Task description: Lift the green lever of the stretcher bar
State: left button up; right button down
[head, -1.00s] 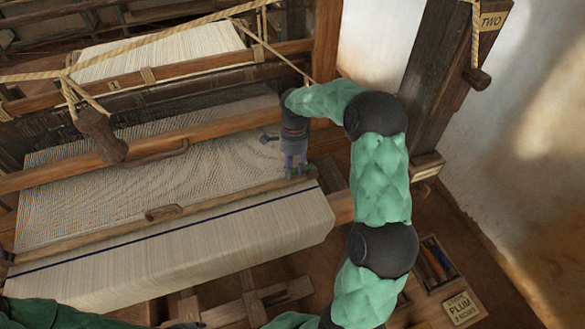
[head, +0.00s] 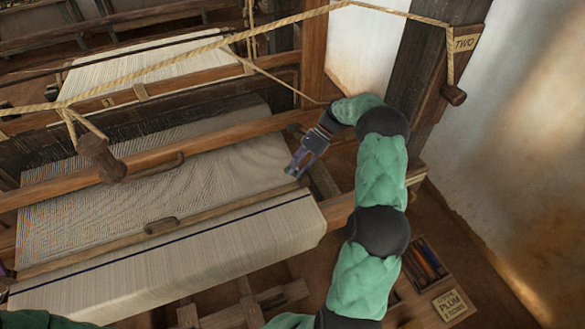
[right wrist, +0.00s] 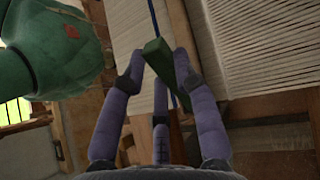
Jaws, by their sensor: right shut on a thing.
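The stretcher bar (head: 235,202) is a long wooden strip lying across the pale cloth near its front fold. My right gripper (head: 292,171) is at the bar's right end, tilted down to the left. In the right wrist view, its purple fingers (right wrist: 160,60) are closed around the green lever (right wrist: 155,47), a dark green piece rising between the fingertips. The lever is mostly hidden by the fingers in the head view, and its exact angle to the bar is hard to tell there.
A wooden loom beam (head: 230,135) crosses behind the bar. A rope (head: 200,50) with a hanging wooden toggle (head: 100,160) spans above the cloth.

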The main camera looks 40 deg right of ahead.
jog(key=shift+s+d+r+y, duration=0.1)
jog(key=shift+d+y, duration=0.1)
jog(key=shift+y, duration=0.2)
jog(key=c, duration=0.9)
grip_release()
notch_tip(320, 180, up, 10)
